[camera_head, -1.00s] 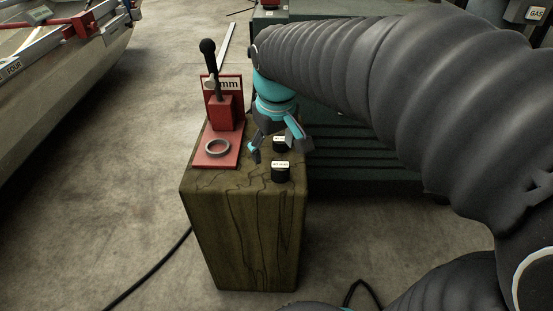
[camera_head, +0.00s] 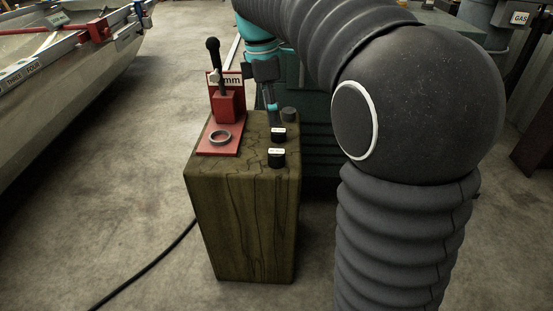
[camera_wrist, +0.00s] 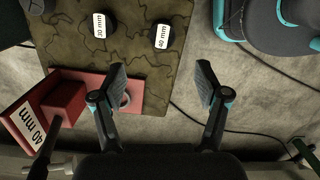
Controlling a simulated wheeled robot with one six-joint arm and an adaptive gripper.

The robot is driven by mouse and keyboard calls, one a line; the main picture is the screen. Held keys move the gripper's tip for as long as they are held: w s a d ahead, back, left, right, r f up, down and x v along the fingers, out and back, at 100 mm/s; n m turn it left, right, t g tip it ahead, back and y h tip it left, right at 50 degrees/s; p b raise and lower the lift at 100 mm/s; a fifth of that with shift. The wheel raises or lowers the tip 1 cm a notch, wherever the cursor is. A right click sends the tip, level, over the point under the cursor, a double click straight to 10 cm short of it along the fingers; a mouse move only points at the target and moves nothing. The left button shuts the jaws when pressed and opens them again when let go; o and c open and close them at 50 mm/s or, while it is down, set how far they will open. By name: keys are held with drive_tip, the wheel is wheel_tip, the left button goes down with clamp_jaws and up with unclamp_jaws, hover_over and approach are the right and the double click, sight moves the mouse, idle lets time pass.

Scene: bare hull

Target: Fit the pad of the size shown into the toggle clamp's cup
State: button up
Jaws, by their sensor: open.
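The red toggle clamp (camera_head: 228,105) stands on the wooden block, its black-knobbed lever upright. Its sign reads 40 mm in the wrist view (camera_wrist: 28,124). The grey ring-shaped cup (camera_head: 220,137) lies on the red base and looks empty; my left finger partly hides it in the wrist view (camera_wrist: 126,99). The black 40 mm pad (camera_head: 276,160) is nearest, the 30 mm pad (camera_head: 278,136) behind it, and a third pad (camera_head: 289,114), label unreadable, at the back. My gripper (camera_wrist: 161,84) is open and empty, above the block beside the pads.
The wooden block (camera_head: 240,220) has a small top with close edges. A boat-like hull (camera_head: 60,90) is at the left, a dark green cabinet (camera_head: 318,150) behind the block at right. A black cable (camera_head: 150,265) crosses the concrete floor.

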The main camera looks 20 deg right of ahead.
drive_tip(key=b, duration=0.1)
hover_over(276, 151)
wheel_tip(276, 151, down, 6)
drive_tip(key=shift+w+a, duration=0.15)
drive_tip(key=shift+s+f+b, duration=0.2)
drive_tip(key=shift+f+b, duration=0.5)
drive_tip(key=shift+f, duration=1.95)
drive_tip(key=c, duration=1.2)
